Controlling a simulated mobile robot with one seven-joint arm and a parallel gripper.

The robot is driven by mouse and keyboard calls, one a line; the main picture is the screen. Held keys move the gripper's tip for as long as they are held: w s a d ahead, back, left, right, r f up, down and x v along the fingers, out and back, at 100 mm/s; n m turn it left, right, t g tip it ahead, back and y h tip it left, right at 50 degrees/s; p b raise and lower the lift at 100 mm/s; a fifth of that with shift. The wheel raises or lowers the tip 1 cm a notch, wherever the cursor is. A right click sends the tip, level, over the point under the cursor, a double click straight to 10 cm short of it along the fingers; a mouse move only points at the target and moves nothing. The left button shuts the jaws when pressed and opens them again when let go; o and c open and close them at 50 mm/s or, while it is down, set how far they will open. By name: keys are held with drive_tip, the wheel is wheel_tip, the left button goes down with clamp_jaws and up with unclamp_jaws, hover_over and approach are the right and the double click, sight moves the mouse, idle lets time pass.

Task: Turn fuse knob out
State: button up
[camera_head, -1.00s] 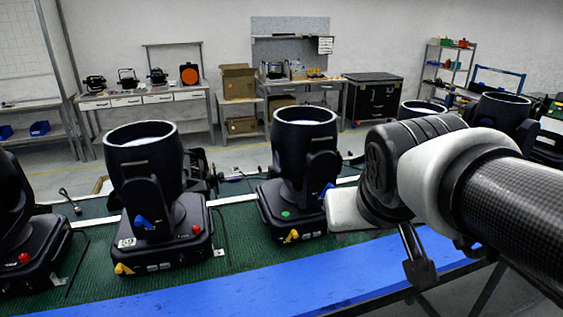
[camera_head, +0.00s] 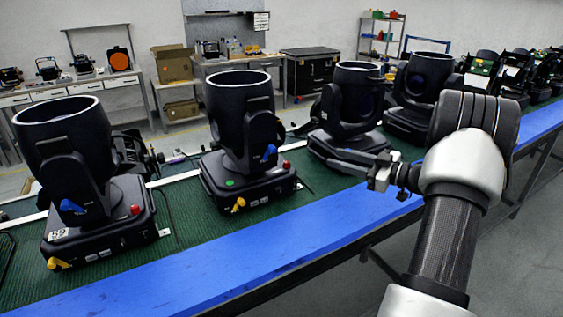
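My gripper (camera_head: 340,158) is at the front of the third par can (camera_head: 347,105), over or against its black base. Its two slim fingers look apart, with nothing seen between them. Any knob on that base is hidden or too small to make out. The second par can (camera_head: 240,115) stands upright with a red knob (camera_head: 286,165) and a yellow knob (camera_head: 238,204) on its base. The first par can (camera_head: 65,145) has a red knob (camera_head: 136,210) and a yellow one (camera_head: 59,263). I cannot tell which knob is the fuse knob.
The cans stand on a green mat (camera_head: 185,225) behind a blue bench edge (camera_head: 230,260). Another can (camera_head: 425,80) stands to the right, with more fixtures beyond. Shelves, a box (camera_head: 172,64) and a black case (camera_head: 310,72) are at the back. Floor is open at front right.

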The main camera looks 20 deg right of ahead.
drive_tip(key=s+f+g+y, duration=0.1)
drive_tip(key=s+f+y, duration=0.15)
drive_tip(key=s, duration=0.25)
drive_tip(key=p, duration=0.1)
approach(294, 169)
drive_tip(key=shift+n, duration=0.3)
drive_tip(key=x, duration=0.3)
drive_tip(key=r+x, duration=0.1)
drive_tip(key=x, duration=0.6)
drive_tip(key=shift+d+r, duration=0.1)
drive_tip(key=shift+r, duration=0.25)
clamp_jaws()
